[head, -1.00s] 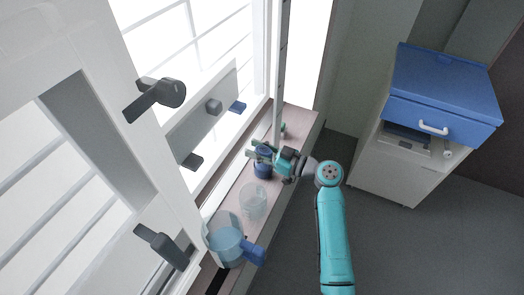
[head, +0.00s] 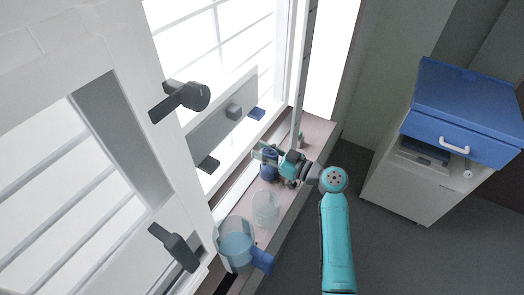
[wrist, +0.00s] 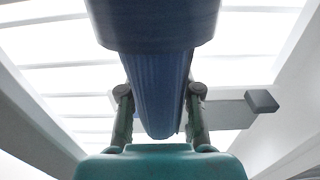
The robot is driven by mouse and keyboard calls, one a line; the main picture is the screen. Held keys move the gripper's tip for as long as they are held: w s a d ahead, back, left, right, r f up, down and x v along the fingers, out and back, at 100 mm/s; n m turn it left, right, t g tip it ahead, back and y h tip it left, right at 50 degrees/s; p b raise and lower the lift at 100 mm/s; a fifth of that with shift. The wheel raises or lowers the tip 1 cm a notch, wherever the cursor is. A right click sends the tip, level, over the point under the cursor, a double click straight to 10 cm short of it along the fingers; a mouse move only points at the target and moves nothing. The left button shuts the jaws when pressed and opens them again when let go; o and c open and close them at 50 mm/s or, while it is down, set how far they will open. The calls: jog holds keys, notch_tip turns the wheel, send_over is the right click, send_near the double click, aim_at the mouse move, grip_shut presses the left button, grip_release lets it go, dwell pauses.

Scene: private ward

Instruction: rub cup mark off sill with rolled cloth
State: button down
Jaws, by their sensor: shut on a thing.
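The rolled cloth looks like a ribbed dark blue roll (wrist: 160,90) in the wrist view, between the two fingers of my gripper (wrist: 160,115). My gripper is shut on it. In the head view my gripper (head: 272,156) is over the window sill, with the blue roll (head: 268,172) showing just below it. The sill (head: 318,130) is a narrow pinkish ledge along the window. I cannot make out the cup mark. I cannot tell whether the roll touches the sill.
A clear tumbler (head: 265,209) stands on the sill close to my gripper. A jug (head: 236,247) with a blue handle stands nearer. Window handles (head: 182,100) jut out at left. A blue-topped cabinet (head: 468,95) stands right.

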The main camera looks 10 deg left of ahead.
aim_at(278, 159)
jog(key=shift+v, duration=1.6)
jog(key=shift+v, duration=3.2)
jog(key=shift+x, duration=3.25)
jog(key=shift+w+a, duration=0.2)
jog(key=shift+a, duration=0.35)
jog(key=shift+x, duration=1.2)
jog(key=shift+r, duration=2.95)
